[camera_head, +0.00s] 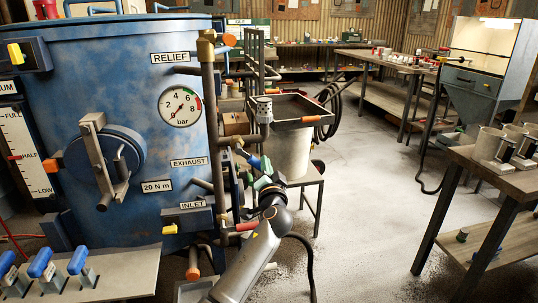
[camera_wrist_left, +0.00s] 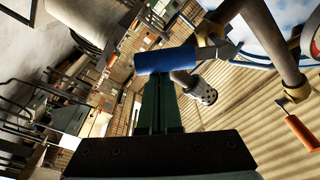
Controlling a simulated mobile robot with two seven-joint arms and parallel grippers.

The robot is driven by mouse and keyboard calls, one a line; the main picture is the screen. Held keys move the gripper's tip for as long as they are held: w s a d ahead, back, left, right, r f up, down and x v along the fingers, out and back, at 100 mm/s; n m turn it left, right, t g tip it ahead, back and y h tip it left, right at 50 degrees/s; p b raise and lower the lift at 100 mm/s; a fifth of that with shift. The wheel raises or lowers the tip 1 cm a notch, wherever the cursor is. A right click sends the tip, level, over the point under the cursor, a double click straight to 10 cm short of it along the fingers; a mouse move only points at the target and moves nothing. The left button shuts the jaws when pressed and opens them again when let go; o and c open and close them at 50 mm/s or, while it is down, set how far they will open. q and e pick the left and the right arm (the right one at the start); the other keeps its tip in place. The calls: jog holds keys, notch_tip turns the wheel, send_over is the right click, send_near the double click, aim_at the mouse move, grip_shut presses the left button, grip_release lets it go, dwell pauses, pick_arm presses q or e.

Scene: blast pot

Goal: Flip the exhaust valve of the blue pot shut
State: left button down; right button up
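The blue pot (camera_head: 140,75) fills the left of the head view, with an EXHAUST label (camera_head: 188,162) low on its right side. Beside that label, pipework carries a valve with a blue handle (camera_head: 253,161). My left gripper (camera_head: 262,182) has green fingers and is at this handle. In the left wrist view the gripper (camera_wrist_left: 157,82) has its fingers together, with no visible gap. The blue handle (camera_wrist_left: 165,60) lies crosswise just past the fingertips; I cannot tell whether they touch. The valve's body is partly hidden. My right gripper is not in view.
Vertical pipes (camera_head: 211,120) and an orange-red inlet handle (camera_head: 247,227) crowd the gripper. A hopper bin (camera_head: 290,125) stands behind. Blue-handled levers (camera_head: 40,263) sit on a plate at the lower left. A workbench (camera_head: 510,180) stands at right; the floor between is clear.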

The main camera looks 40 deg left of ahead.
pick_arm(q)
jog(key=s+a+f+m+h+p, duration=0.1)
jog(key=s+a+f+m+p, duration=0.2)
jog(key=m+p, duration=0.3)
jog(key=m, duration=0.3)
jog(key=shift+s+a+f+m+p, duration=0.15)
jog(key=shift+s+f+m+p, duration=0.15)
jog(key=shift+s+f+p, duration=0.1)
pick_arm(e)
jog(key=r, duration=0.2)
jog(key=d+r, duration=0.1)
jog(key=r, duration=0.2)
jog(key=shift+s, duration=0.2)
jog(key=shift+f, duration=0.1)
pick_arm(q)
jog(key=shift+w, duration=0.1)
